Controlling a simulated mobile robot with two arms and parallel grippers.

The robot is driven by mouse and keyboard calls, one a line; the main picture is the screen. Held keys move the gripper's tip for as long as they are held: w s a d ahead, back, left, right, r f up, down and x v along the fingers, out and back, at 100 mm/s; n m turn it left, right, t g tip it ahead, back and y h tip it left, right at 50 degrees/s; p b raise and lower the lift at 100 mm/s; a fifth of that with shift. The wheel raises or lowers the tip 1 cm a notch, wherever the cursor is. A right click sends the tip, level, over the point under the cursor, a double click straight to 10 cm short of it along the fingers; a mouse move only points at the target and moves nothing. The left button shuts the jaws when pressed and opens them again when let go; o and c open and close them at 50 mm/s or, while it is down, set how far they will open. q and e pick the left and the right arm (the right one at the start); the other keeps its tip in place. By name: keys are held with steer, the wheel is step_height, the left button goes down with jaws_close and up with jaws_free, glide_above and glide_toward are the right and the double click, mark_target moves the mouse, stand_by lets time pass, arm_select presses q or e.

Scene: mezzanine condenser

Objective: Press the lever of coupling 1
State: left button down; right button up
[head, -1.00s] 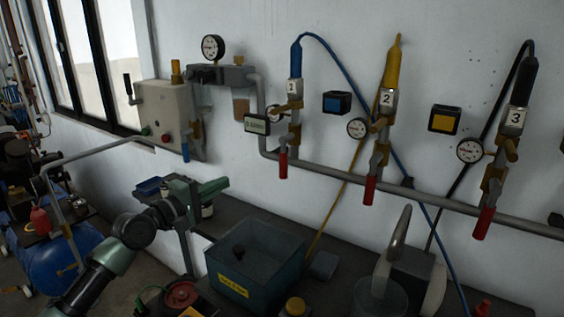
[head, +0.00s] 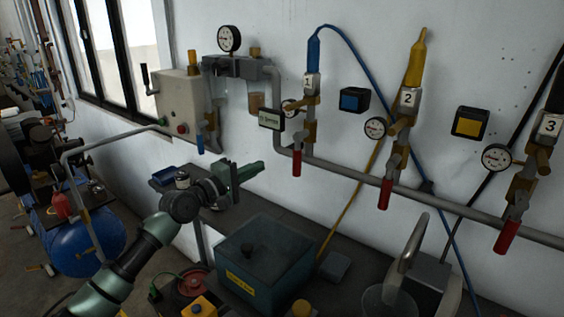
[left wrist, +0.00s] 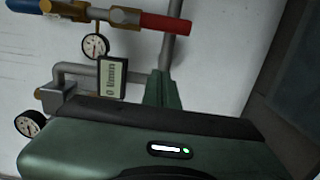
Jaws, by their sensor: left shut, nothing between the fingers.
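Coupling 1 (head: 309,108) hangs on the wall below a blue hose end, with a "1" tag. Its red lever (head: 297,161) hangs down in front of the grey pipe. In the left wrist view the coupling lies sideways across the top, with the red lever (left wrist: 166,23) pointing right. My left gripper (head: 259,169) is green, shut and empty. In the head view it appears left of and slightly below the lever, apart from it. In the left wrist view its fingers (left wrist: 160,88) show below the lever, with a visible gap. My right gripper is not in view.
Coupling 2 (head: 404,115) and coupling 3 (head: 541,145) hang to the right with similar red levers. A small display (head: 271,118) and a gauge (head: 289,107) sit beside coupling 1. A teal box (head: 264,266) stands on the bench below. The grey pipe (head: 340,170) runs along the wall.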

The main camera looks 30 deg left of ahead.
mark_target(297, 155)
arm_select(q)
steer(key=w+d+p, duration=0.4)
steer(key=w, duration=0.1)
steer(key=shift+w+d, duration=0.35)
steer(key=shift+w, duration=0.1)
